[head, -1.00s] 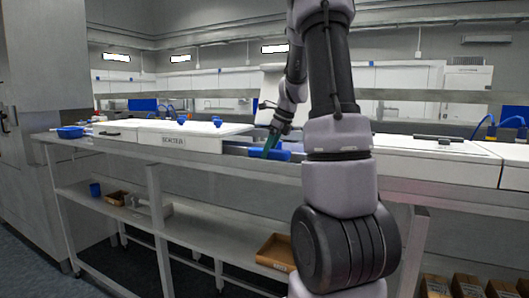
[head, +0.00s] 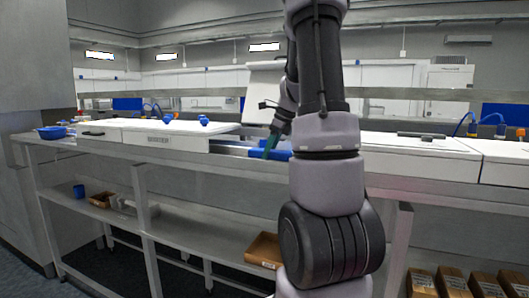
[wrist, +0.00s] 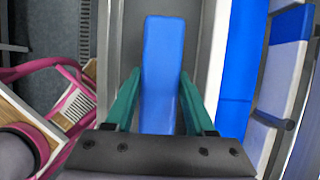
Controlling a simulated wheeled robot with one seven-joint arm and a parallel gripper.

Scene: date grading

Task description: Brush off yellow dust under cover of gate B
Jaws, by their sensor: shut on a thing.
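My gripper (wrist: 160,76) has green fingers on both sides of a long blue block-like thing (wrist: 161,45), shut on it. In the head view my gripper (head: 268,150) reaches down to the blue thing (head: 276,155) in a gap of the worktop, between white housings. I cannot tell whether the blue thing is a brush; no bristles show. A raised white panel (head: 262,82) stands behind my arm; no gate letter is readable, so I cannot tell if it is gate B's cover. No yellow dust is visible.
A white sorter housing (head: 165,141) lies left of the gap and another white housing (head: 415,153) right of it. A blue bowl (head: 52,132) is at the left end. A cardboard tray (head: 265,248) sits on the shelf below.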

